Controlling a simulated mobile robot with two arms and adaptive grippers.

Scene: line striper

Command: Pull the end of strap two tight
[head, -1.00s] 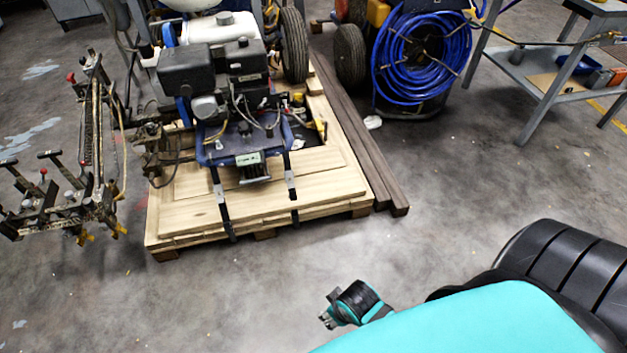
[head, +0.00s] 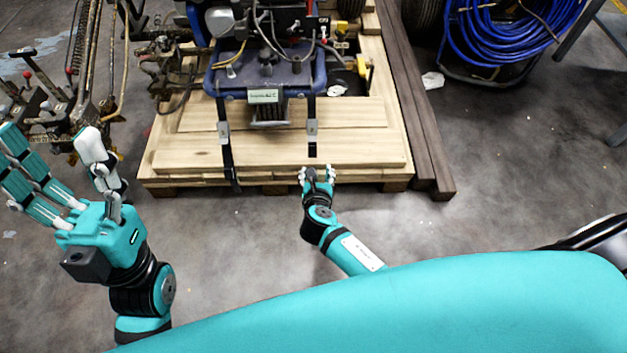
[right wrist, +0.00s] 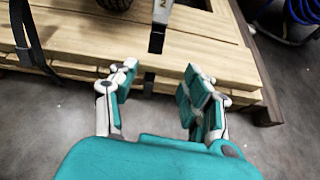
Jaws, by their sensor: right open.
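Two black straps run from the machine's blue frame down to the pallet's front. The right strap (head: 312,149) has a metal buckle (head: 311,128); the buckle (right wrist: 161,12) and the black strap below it (right wrist: 156,42) also show in the right wrist view. The left strap (head: 228,158) hangs over the pallet's front edge. Which one is strap two, I cannot tell. My right gripper (head: 317,172) is open and empty at the pallet's front edge, just below the right strap; its fingers (right wrist: 160,70) are spread apart. My left gripper (head: 48,148) is open and empty, left of the pallet.
The wooden pallet (head: 360,150) carries the machine (head: 268,75). Dark beams (head: 420,140) lie along its right side. A blue hose reel (head: 500,35) stands back right. A rusty lever assembly (head: 60,105) stands left. The floor (head: 480,200) at right is clear.

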